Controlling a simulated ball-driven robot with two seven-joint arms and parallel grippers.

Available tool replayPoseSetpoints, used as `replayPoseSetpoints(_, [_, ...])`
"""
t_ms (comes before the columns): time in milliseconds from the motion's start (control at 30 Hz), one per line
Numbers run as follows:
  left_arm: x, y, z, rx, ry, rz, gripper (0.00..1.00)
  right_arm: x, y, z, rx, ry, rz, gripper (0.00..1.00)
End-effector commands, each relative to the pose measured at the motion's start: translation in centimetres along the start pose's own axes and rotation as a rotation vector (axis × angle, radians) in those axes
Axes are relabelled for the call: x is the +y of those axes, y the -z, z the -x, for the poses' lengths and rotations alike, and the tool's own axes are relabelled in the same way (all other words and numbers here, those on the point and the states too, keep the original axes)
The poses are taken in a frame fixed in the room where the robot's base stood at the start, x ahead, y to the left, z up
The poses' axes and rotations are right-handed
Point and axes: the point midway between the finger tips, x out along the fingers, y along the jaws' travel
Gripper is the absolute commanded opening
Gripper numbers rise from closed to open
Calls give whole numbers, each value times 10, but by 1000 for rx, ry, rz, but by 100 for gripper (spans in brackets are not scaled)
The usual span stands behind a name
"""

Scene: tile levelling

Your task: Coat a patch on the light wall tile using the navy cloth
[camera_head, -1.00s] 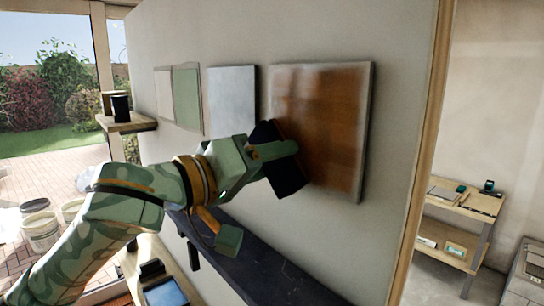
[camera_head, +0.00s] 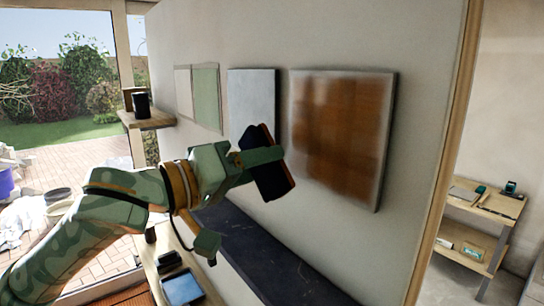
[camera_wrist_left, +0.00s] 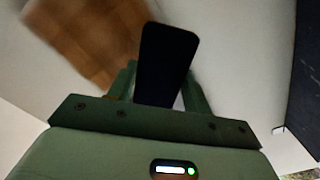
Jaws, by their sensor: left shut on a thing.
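My left gripper (camera_head: 262,157) is shut on the navy cloth (camera_head: 272,184), a dark pad with an orange-brown edge. In the head view it overlaps the lower right corner of a plain pale grey tile (camera_head: 252,100), left of a larger tile (camera_head: 341,130). That larger tile has a blotchy rust-brown area with a pale border. In the left wrist view the cloth (camera_wrist_left: 166,58) stands between the fingers, and the brown area (camera_wrist_left: 85,40) lies beyond it, apart in the picture. Whether the cloth touches the wall cannot be told. My right gripper is not in view.
A dark ledge (camera_head: 270,258) runs along the wall below the tiles. A green panel (camera_head: 206,97) hangs farther left. A small shelf (camera_head: 150,119) holds a dark cup (camera_head: 142,104). A wooden shelf unit (camera_head: 487,205) stands beyond the wall's right end.

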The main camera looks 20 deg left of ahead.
Motion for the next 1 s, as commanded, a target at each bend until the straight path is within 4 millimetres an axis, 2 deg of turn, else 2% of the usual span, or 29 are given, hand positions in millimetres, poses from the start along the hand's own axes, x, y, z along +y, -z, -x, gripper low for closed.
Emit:
replayPoseSetpoints(200, [0, 0, 21, 0, 0, 0, 31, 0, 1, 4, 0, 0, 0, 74])
replayPoseSetpoints(533, [0, 0, 24, 0, 0, 0, 31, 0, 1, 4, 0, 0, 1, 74])
replayPoseSetpoints(800, [-3, -1, 46, 2, 1, -2, 31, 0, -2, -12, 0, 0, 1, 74])
replayPoseSetpoints(1000, [0, -1, 54, 0, -1, 0, 31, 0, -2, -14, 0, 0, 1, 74])
